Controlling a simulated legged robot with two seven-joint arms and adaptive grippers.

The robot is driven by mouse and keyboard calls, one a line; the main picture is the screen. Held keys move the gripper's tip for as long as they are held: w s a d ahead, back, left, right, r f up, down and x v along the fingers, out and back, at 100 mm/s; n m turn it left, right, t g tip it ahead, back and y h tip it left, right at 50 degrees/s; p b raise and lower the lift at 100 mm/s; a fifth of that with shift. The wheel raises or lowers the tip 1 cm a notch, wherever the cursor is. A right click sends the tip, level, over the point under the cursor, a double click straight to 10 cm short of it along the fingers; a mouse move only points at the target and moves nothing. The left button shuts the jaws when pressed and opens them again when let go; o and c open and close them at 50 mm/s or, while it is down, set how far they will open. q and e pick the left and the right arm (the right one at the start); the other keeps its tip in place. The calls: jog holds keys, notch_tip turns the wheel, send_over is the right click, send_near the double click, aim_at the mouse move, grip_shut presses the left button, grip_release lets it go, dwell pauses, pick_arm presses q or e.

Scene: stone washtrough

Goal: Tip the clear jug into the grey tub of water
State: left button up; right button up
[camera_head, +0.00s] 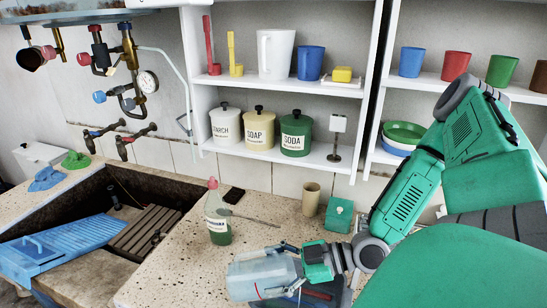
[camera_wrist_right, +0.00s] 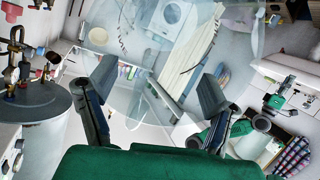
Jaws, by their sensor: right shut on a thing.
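The clear jug (camera_head: 262,272) lies tilted on its side at the bottom of the head view, above the front of the speckled counter. My right gripper (camera_head: 292,273) is shut on it from the right. In the right wrist view the see-through jug (camera_wrist_right: 165,45) fills the space ahead of and between my two dark fingers (camera_wrist_right: 152,100). A grey-blue shape (camera_head: 335,292) shows partly below my right gripper; I cannot tell whether it is the grey tub. No water surface is clear. A green and grey arm end, seemingly my left gripper (camera_wrist_right: 292,92), shows small in the wrist view; its jaws are unclear.
A bottle of green liquid (camera_head: 218,217), a beige cup (camera_head: 311,199) and a green box (camera_head: 339,214) stand on the counter behind the jug. A stone trough (camera_head: 120,195) with a blue washboard (camera_head: 60,250) lies left. Shelves (camera_head: 290,88) with canisters and cups stand behind.

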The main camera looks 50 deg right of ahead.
dwell(0.3)
jog(key=shift+s+d+f+t+y+b, duration=0.15)
jog(key=shift+s+f+t+y+b, duration=0.25)
jog(key=shift+b, duration=0.5)
jog(key=shift+s+d+t+b, duration=0.1)
jog(key=shift+d+t+b, duration=0.05)
jog(key=shift+t+b, duration=0.2)
jog(key=shift+r, duration=0.15)
